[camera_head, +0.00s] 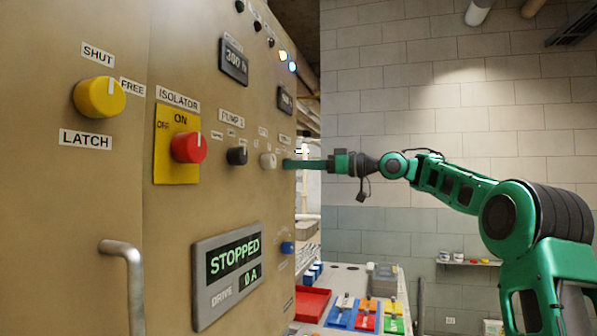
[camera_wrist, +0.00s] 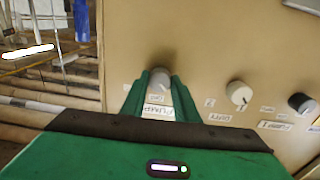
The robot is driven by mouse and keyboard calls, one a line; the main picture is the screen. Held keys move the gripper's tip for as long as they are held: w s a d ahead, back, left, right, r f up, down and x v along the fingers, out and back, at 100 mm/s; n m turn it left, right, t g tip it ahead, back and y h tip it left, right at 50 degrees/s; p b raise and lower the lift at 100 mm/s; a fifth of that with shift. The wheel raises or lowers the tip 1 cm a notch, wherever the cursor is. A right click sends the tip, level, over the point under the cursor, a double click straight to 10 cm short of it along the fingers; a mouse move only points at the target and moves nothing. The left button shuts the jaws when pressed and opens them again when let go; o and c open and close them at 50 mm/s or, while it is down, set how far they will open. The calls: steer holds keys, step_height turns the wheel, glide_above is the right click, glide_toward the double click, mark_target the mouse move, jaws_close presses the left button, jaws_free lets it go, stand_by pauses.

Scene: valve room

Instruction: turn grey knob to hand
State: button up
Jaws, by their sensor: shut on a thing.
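A grey knob (camera_wrist: 160,76) on the tan panel shows in the wrist view between the two green fingers of my gripper (camera_wrist: 161,84). The fingers are shut on it, one on each side. In the head view my gripper (camera_head: 288,163) reaches the panel's right part from the right, and the knob it holds is hidden there. The label below the knob is partly covered by the fingers, and I cannot read the knob's setting.
A white knob (camera_wrist: 238,92) and a black knob (camera_wrist: 301,103) sit to the right in the wrist view. The panel also has a red isolator knob (camera_head: 188,147), a yellow knob (camera_head: 100,97), a metal handle (camera_head: 127,285) and a "STOPPED" display (camera_head: 228,272). A red tray (camera_head: 306,303) stands below.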

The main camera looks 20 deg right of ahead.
steer(key=o, duration=1.1)
steer(key=shift+c, duration=0.2)
steer(key=shift+d, duration=0.1)
steer(key=v, duration=1)
steer(key=shift+s+d, duration=0.15)
steer(key=shift+d, duration=0.1)
steer(key=shift+f, duration=0.2)
